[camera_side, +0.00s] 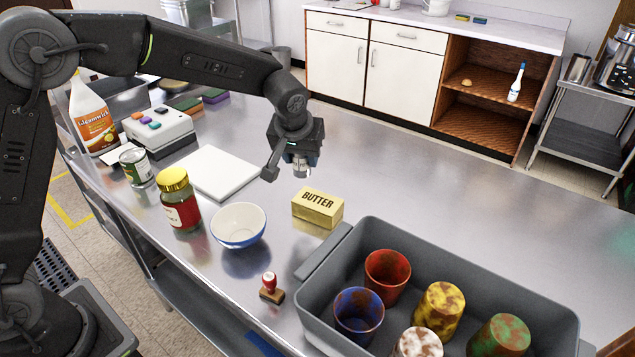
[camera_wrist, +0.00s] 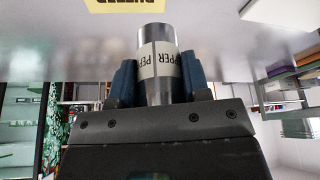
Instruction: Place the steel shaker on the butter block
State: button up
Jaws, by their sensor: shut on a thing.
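My gripper (camera_side: 301,165) is shut on the steel shaker (camera_side: 302,170) and holds it above the steel counter, a little behind the butter block (camera_side: 317,208). In the wrist view, the shaker (camera_wrist: 158,60) has a pale band with the letters "PEPPER" partly showing, and it sits between the two blue fingers of the gripper (camera_wrist: 160,80). The yellow butter block, marked "BUTTER", lies flat on the counter with its top clear. Its edge shows at the top of the wrist view (camera_wrist: 122,5). The shaker is apart from the block.
A grey bin (camera_side: 455,270) with several coloured cups stands at the front right, near the block. A white bowl (camera_side: 239,225) and a jar (camera_side: 180,200) are to the left. A white board (camera_side: 212,170) lies behind them. The counter right of the block is clear.

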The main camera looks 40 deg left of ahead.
jog(key=d+f, duration=0.1)
jog(key=w+d+f, duration=0.1)
jog(key=d, duration=0.1)
jog(key=shift+d, duration=0.15)
jog(key=shift+f, duration=2.05)
jog(key=shift+f, duration=0.15)
jog(key=o, duration=1)
jog(key=shift+c, duration=0.2)
jog(key=v, duration=1.2)
jog(key=shift+r, duration=0.2)
